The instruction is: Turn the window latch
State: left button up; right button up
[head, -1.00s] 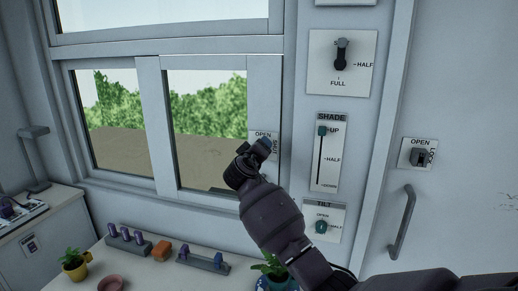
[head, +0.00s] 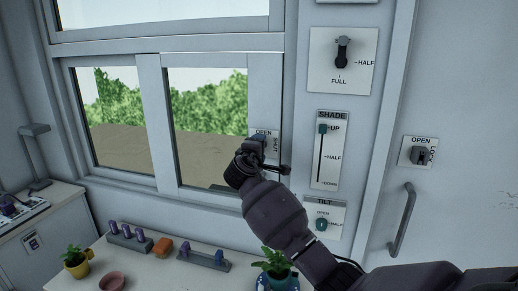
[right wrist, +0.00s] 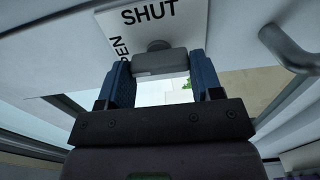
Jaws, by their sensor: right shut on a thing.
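Which mark the handle points to is unclear. My left gripper is out of view.
Shade slider (head: 322,150), tilt knob (head: 321,223) and an upper switch (head: 342,55) are on the wall right of the window. A door with a grey handle (head: 402,221) is further right. A potted plant (head: 277,264) stands on the table below my arm.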

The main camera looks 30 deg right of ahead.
dwell(0.3)
jog(key=o, duration=0.9)
jog(key=shift+s+a, duration=0.1)
jog(key=b+v, duration=0.2)
jog(key=v, duration=0.8)
jog(key=shift+s+a, duration=0.2)
jog(key=shift+s, duration=0.05)
